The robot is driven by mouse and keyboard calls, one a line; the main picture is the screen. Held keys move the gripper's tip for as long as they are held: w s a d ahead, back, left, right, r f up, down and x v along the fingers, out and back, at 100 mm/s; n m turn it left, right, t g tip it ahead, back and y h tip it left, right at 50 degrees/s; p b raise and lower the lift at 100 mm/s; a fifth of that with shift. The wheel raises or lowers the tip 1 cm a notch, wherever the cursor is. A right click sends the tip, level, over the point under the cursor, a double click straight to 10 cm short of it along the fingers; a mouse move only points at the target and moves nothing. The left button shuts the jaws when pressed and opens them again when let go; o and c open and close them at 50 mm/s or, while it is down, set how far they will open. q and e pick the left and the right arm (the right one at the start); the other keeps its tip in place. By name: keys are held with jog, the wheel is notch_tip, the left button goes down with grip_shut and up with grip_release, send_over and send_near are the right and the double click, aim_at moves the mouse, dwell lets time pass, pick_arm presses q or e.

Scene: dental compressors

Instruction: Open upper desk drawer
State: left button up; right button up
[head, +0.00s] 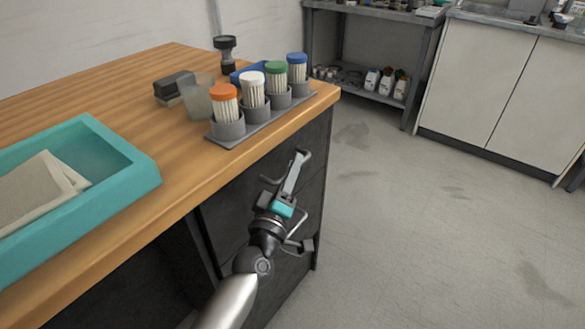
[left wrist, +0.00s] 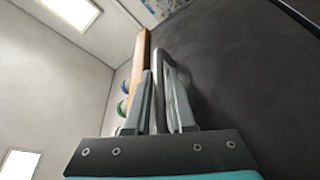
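The desk's upper drawer (head: 240,198) has a dark front below the wooden top and looks flush with the desk side. Its metal bar handle (head: 268,180) is partly hidden behind my left gripper (head: 297,168). In the left wrist view the handle (left wrist: 160,62) runs between the two fingers of my left gripper (left wrist: 160,95), which lie close on either side of it. The fingers appear shut on the bar. The dark drawer front (left wrist: 245,70) fills the right of that view. My right gripper is in neither view.
On the desktop (head: 180,165) are a teal tray (head: 125,150) with papers and a grey rack (head: 232,140) of cups with coloured lids near the edge. Open floor (head: 430,230) lies to the right. A shelf unit (head: 370,12) and white cabinets (head: 500,90) stand behind.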

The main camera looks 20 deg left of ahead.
pick_arm(q)
grip_shut()
dwell(1.0)
